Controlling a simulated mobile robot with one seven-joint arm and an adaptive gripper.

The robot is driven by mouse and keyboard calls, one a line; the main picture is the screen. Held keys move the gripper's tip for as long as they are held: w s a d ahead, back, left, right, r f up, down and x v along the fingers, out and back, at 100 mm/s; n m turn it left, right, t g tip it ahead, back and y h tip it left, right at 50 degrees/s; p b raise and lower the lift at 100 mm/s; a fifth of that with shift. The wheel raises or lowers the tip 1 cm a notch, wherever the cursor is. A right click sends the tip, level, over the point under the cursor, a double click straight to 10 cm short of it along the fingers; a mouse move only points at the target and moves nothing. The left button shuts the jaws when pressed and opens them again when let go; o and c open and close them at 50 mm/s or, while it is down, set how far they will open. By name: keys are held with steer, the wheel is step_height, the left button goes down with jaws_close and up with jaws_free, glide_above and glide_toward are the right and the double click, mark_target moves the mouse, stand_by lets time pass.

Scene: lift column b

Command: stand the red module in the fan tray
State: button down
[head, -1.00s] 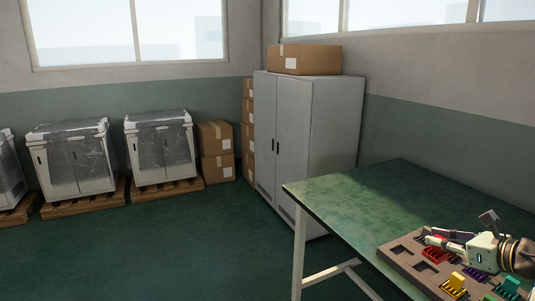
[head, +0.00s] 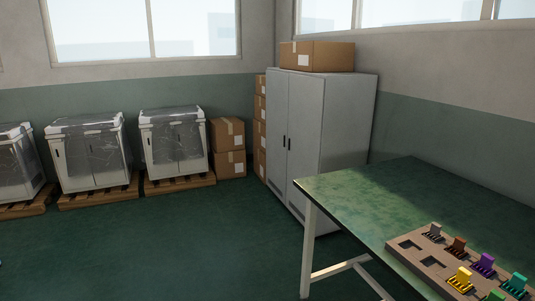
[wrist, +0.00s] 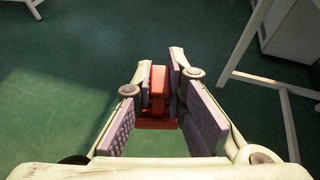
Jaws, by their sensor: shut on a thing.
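My gripper (wrist: 160,78) shows only in the wrist view, where its ridged pads are shut on the red module (wrist: 158,92). The module has an upright red body and a wider red base and is held clear, with green floor showing beyond it. My arm is out of the head view.
A brown holder (head: 401,258) on the green table (head: 400,194) carries modules of several colours and has empty recesses. Table legs stand near my gripper in the wrist view (wrist: 249,45). A grey cabinet (head: 340,132) stands behind the table; floor to the left (head: 190,250) is clear.

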steer(key=a+f+n+g+y, duration=0.2)
steer(key=a+f+n, duration=0.1)
steer(key=a+f, duration=1.8)
steer(key=shift+s+f+g+y, duration=0.15)
steer(key=shift+f+g+y, duration=0.15)
steer(key=shift+f+g, duration=0.1)
